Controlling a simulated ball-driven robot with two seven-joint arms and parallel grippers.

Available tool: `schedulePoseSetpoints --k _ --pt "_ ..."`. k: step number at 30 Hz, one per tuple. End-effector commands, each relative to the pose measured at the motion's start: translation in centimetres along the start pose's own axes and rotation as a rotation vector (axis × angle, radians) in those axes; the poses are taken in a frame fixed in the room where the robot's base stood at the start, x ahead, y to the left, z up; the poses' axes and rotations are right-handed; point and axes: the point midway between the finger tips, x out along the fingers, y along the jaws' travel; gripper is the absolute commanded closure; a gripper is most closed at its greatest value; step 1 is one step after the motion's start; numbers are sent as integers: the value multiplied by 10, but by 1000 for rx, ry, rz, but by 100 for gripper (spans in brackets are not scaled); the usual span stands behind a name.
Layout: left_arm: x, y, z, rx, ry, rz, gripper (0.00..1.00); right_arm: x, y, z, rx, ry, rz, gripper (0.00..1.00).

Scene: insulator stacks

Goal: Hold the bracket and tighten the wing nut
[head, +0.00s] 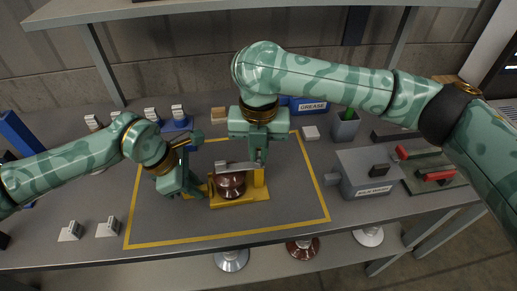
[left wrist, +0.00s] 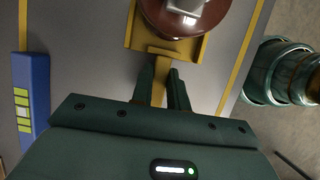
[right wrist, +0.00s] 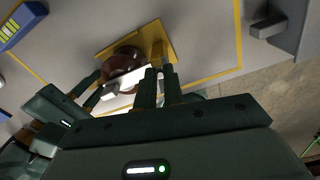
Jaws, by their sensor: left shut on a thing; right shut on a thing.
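The yellow bracket (head: 252,200) stands on the mat with a brown insulator (head: 230,186) in it and a pale metal bar (head: 232,166) across the top. My left gripper (head: 203,190) is at the bracket's left side; in the left wrist view its fingers (left wrist: 164,75) are closed around the bracket's yellow tab (left wrist: 160,51). My right gripper (head: 259,163) points down over the bracket's right upright. In the right wrist view its fingers (right wrist: 158,74) are shut at the top of that upright (right wrist: 157,38). The wing nut is hidden between them.
A yellow line (head: 230,238) borders the work area. A grey box (head: 368,172) stands to the right, with red-handled parts (head: 437,174) beyond it. A blue grease box (head: 311,104) is behind. Small white blocks (head: 107,227) lie front left. The mat's front is clear.

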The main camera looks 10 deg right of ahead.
Motion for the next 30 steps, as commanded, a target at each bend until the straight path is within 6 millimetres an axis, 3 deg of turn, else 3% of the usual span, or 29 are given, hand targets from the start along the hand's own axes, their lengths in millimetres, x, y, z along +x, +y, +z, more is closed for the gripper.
schedulePoseSetpoints --k 30 --pt "0 0 0 1 0 -1 100 -1 1 0 957 0 6 100"
